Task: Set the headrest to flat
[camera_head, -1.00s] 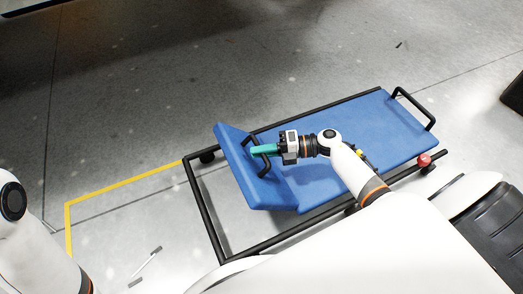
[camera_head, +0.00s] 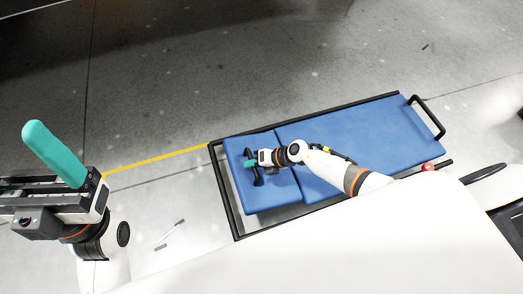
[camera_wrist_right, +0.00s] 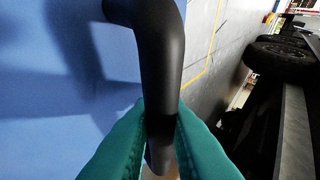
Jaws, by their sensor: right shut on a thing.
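The blue headrest (camera_head: 265,197) is the short pad at the left end of the trolley, beside the long blue main pad (camera_head: 375,140). It lies down and looks about level with the main pad. Its black bar handle (camera_head: 258,181) also shows large in the right wrist view (camera_wrist_right: 158,45). My right gripper (camera_head: 250,164) is shut on this handle, with a teal finger on each side of it in the right wrist view. My left gripper (camera_head: 52,153) is raised at the far left, away from the trolley. Only one teal finger shows clearly.
The trolley's black frame (camera_head: 226,200) runs around the pads. Another black handle (camera_head: 430,118) stands at its right end, and a red knob (camera_head: 428,167) is on the near side. The grey floor beyond is mostly clear. Dark wheels (camera_wrist_right: 278,52) show in the wrist view.

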